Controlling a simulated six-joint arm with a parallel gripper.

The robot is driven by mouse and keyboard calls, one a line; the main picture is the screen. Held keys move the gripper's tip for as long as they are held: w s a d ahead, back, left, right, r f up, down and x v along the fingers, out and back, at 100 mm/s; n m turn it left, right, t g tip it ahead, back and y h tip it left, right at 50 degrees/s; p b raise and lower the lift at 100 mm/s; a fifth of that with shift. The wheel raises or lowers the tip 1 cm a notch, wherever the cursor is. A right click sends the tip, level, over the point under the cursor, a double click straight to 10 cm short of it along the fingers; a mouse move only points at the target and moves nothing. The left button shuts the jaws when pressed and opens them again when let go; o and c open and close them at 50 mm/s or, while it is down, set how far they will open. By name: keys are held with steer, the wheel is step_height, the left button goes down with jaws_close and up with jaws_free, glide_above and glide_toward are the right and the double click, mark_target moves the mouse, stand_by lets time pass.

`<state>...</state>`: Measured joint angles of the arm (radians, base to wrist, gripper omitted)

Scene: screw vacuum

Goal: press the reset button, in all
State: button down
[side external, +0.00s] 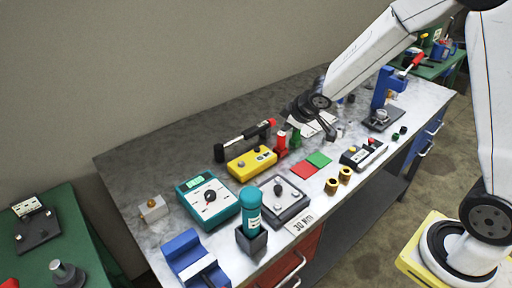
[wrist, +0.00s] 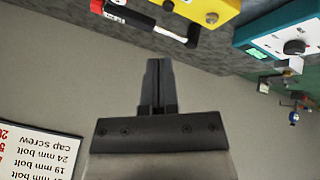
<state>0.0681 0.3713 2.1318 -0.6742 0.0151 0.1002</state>
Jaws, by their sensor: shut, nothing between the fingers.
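My gripper (wrist: 158,65) is shut and empty in the wrist view, its fingers together against the plain wall. In the side external view my wrist hangs above the back of the bench, and the fingertips are hard to make out. I cannot read which button is the reset button. A yellow box (side external: 251,162) with knobs or buttons on top stands mid-bench; its edge also shows in the wrist view (wrist: 205,9). A teal unit (side external: 209,202) with a dial and green display stands to its left and shows at the right in the wrist view (wrist: 282,34). My gripper touches neither.
A red-ended black tool (side external: 246,138) lies behind the yellow box. A grey plate with a knob (side external: 287,201), a teal bottle (side external: 251,209), red and green pads (side external: 306,170) and a blue press (side external: 381,101) crowd the bench. A wall sign (wrist: 30,150) shows bolt sizes.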

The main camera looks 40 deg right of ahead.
mark_target(260, 149)
steer(key=w+f+n+t+y, duration=0.1)
steer(key=w+n, duration=0.4)
steer(key=w, duration=0.5)
steer(key=shift+w+a+f+n+t+y, duration=0.2)
steer(key=shift+w+f+n+t+y, duration=0.15)
steer(key=shift+f+y, duration=0.35)
steer(key=shift+r, duration=0.1)
steer(key=shift+s+f, duration=0.1)
steer(key=shift+f, duration=0.1)
steer(key=shift+f, duration=4.25)
steer(key=shift+f, duration=0.8)
steer(key=shift+r, duration=0.8)
steer(key=shift+r, duration=0.15)
